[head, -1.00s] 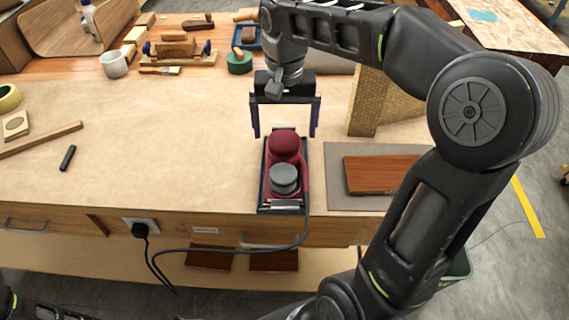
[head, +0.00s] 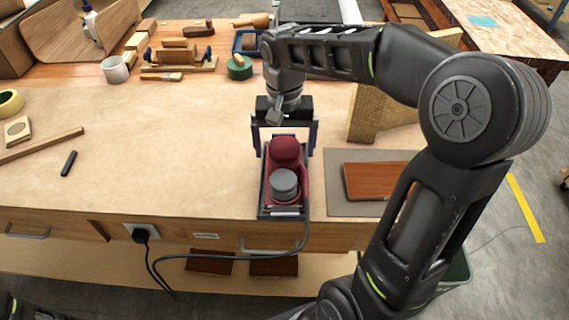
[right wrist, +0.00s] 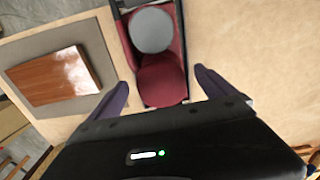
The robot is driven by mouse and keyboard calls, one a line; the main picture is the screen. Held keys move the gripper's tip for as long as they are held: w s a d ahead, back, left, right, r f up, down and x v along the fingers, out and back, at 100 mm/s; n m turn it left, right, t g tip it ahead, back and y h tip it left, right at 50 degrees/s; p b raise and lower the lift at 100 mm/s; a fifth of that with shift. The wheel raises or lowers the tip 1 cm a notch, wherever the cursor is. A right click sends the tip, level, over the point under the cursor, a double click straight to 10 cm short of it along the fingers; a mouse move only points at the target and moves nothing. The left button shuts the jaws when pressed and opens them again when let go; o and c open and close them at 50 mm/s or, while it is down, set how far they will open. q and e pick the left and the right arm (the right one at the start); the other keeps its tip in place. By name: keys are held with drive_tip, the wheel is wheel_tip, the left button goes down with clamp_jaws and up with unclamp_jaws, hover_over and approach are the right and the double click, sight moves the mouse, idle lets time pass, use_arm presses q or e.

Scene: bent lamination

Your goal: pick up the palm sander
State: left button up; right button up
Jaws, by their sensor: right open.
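The palm sander (head: 286,183) is dark red with a grey round knob and a black base. It stands on the bench near the front edge, with its cord running off the front. My right gripper (head: 284,152) is open at the sander's far end, its fingers on either side of the red rounded end. In the right wrist view the sander (right wrist: 160,81) lies between and beyond the two spread fingers of the gripper (right wrist: 163,88), with a gap on each side. A small part of my left arm shows at the lower left corner of the head view; its gripper's jaws cannot be made out.
A brown wood block (head: 378,180) lies on a grey mat (head: 347,207) to the right of the sander. A tan angled piece (head: 370,115) stands behind it. A black cord (head: 215,256) hangs in front of the bench. The bench top left of the sander is mostly clear.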

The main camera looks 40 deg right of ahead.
wheel_tip(320, 180, down, 4)
drive_tip(key=shift+r, duration=0.2)
drive_tip(key=shift+c, duration=0.4)
drive_tip(key=shift+w+r, duration=0.1)
drive_tip(key=shift+r, duration=0.05)
drive_tip(key=c, duration=1.9)
wheel_tip(320, 180, up, 10)
drive_tip(key=shift+r, duration=0.1)
idle(0.4)
